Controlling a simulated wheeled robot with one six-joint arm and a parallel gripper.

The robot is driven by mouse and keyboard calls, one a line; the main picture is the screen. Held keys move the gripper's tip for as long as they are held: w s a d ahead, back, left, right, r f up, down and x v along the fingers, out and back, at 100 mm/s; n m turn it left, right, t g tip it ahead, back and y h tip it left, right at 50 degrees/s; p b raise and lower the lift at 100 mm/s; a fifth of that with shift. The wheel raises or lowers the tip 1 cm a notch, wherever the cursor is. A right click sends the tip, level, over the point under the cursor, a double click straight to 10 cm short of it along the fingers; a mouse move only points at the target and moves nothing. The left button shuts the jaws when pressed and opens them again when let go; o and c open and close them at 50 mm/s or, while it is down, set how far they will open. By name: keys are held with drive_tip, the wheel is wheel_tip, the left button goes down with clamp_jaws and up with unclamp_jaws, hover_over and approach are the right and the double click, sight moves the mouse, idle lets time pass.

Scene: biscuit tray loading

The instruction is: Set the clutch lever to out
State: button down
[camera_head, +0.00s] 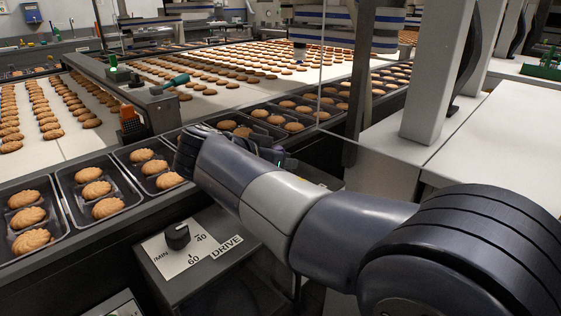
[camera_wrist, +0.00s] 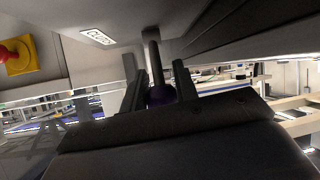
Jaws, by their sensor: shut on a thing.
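The clutch lever (camera_wrist: 155,62) shows in the wrist view as a dark rod with a dark purple knob (camera_wrist: 160,95) at its near end. It comes out from a grey housing. My gripper (camera_wrist: 159,80) has its two dark fingers on either side of the knob and is shut on it. A white label (camera_wrist: 98,37) is on the housing to the left; its lettering is only partly readable. In the head view my arm covers the lever, and my fingers cannot be made out there. Which setting the lever stands at cannot be told.
A red button (camera_wrist: 12,50) on a yellow plate is left of the lever. In the head view a DRIVE dial (camera_head: 177,236) is on a box below my arm. The conveyor edge with biscuit trays (camera_head: 62,200) runs close behind my wrist. A white surface (camera_head: 500,135) lies right.

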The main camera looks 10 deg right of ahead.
drive_tip(key=shift+f, duration=0.15)
drive_tip(key=c, duration=1.1)
unclamp_jaws()
drive_tip(key=p+v, duration=0.2)
drive_tip(key=v, duration=0.9)
drive_tip(key=b+x, duration=0.2)
drive_tip(key=x, duration=0.9)
drive_tip(key=shift+r+p, duration=0.25)
drive_tip(key=shift+p, duration=0.1)
